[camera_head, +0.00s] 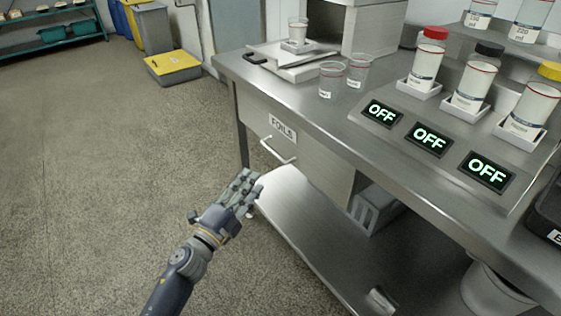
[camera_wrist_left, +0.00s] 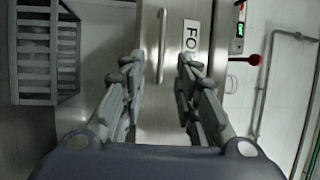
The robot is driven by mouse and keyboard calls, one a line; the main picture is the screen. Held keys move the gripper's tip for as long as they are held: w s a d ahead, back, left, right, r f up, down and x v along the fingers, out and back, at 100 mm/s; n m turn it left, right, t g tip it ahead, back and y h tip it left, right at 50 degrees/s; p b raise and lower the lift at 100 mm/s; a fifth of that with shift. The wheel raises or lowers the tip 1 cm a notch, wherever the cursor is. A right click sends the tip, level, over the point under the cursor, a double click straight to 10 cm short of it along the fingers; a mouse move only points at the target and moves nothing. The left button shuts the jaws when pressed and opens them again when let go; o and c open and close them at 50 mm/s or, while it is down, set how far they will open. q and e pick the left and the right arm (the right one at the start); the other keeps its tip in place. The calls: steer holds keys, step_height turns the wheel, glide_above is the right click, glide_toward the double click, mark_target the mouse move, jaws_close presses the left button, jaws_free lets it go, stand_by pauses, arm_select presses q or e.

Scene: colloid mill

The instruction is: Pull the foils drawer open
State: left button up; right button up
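The foils drawer (camera_head: 312,162) is a metal front under the steel table, with a white "FOILS" label (camera_head: 283,128) and a bar handle (camera_head: 278,152). It looks closed. My left gripper (camera_head: 247,184) is just below and left of the handle in the head view, apart from it. In the left wrist view my left gripper (camera_wrist_left: 158,85) is open, its fingers spread with nothing between them. The handle (camera_wrist_left: 162,45) shows ahead, between the fingertips and a little beyond them. The label (camera_wrist_left: 191,40) is beside it. My right gripper is not in view.
The steel table (camera_head: 400,165) holds bottles, clear cups and several "OFF" displays (camera_head: 428,139). A lower shelf (camera_head: 300,222) juts out below the drawer. A grey rack (camera_head: 374,208) stands under the table.

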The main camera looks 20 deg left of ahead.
arm_select(q)
steer(key=x, duration=1)
steer(key=shift+w, duration=0.3)
steer(key=shift+d+r, duration=0.1)
jaws_close()
